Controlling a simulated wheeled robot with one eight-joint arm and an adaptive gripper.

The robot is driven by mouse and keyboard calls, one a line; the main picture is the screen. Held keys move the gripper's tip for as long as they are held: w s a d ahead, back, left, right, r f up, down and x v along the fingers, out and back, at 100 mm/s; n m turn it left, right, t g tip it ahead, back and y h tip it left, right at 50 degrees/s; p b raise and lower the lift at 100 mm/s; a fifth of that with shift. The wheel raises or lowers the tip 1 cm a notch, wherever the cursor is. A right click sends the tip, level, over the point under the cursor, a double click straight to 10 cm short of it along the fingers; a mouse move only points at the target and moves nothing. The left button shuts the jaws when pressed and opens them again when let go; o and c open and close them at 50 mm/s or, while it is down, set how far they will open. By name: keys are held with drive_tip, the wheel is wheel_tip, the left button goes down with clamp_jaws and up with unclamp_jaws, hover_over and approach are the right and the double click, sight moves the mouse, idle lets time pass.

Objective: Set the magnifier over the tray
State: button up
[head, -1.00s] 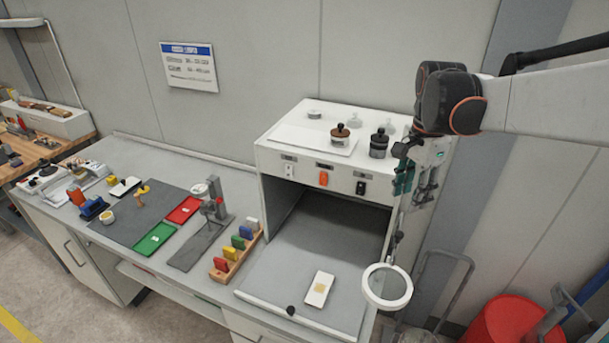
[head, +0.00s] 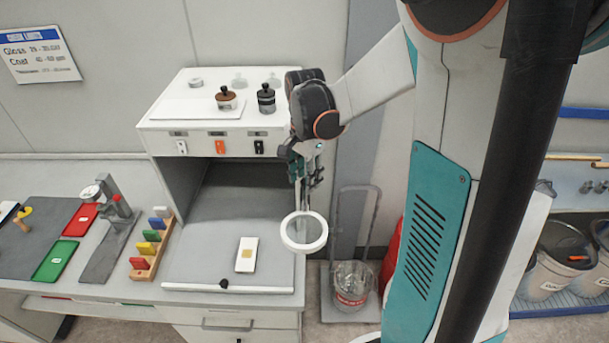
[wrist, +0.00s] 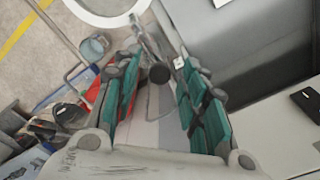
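The magnifier (head: 304,231) is a round lens in a white ring on a thin arm, at the right front edge of the coater bench. Its ring also shows at the top of the wrist view (wrist: 78,10). A small white tray (head: 248,262) with a yellowish square lies on the grey bench surface, left of the ring. My gripper (head: 304,178) points down above the ring. In the wrist view its teal fingers (wrist: 158,95) are apart, with the magnifier's arm and a dark round knob (wrist: 159,73) showing between them. I cannot tell whether the fingers touch it.
The white coater housing (head: 203,140) stands behind the tray, with jars on top. Coloured blocks in a wooden rack (head: 152,250), a green tray (head: 55,260) and a red tray (head: 80,220) are left. A cart (head: 352,240) stands on the floor to the right.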

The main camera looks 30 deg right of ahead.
clamp_jaws()
drive_tip(key=shift+a, duration=0.1)
drive_tip(key=w+a+m+b, duration=0.4)
drive_tip(key=w+a+m, duration=0.1)
drive_tip(key=w+m, duration=0.4)
drive_tip(key=shift+w+m, duration=0.4)
drive_tip(key=shift+m, duration=0.6)
